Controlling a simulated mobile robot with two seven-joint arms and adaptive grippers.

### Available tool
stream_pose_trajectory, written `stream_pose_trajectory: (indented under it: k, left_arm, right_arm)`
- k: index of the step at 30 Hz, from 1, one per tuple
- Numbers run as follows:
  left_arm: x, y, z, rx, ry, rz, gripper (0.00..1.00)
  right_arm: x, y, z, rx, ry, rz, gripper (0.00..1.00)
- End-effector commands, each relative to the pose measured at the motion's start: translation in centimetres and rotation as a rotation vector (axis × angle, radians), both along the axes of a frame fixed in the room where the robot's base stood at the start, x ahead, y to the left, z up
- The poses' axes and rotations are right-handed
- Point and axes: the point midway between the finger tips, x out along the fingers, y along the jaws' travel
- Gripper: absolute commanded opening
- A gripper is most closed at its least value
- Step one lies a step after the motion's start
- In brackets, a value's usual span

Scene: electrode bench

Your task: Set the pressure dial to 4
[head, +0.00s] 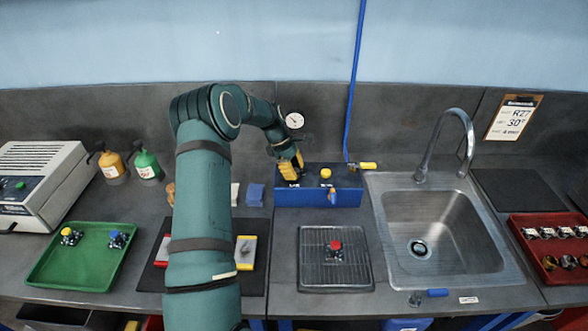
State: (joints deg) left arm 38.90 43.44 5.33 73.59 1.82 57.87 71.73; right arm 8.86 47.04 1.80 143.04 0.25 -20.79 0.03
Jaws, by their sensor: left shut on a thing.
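A blue box (345,196) stands against the back of the bench, left of the sink. A round white gauge (294,121) with a dark needle is above its left end; its numbers are too small to read. My left arm reaches in from the front, and its left gripper (290,168) points down at the left part of the box top. The gripper is shut on a dial there, which it mostly hides. A yellow knob (326,173) sits uncovered on the box to the right of the gripper. My right gripper is not in view.
A yellow-handled valve (368,165) and blue hose (352,90) are right of the box. A rack with a red-topped part (335,244) stands in front. A sink (430,230) with a tall tap is right. A green tray (80,258) and two bottles are left.

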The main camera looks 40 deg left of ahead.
Motion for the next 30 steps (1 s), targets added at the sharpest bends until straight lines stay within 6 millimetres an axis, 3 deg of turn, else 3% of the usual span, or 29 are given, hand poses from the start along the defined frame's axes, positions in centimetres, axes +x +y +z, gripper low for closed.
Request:
stream_pose_trajectory:
  k: [30]
  left_arm:
    - [-0.06,-0.36,-0.39,-0.007,0.006,-0.97,0.0]
  right_arm:
    - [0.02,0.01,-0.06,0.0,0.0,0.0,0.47]
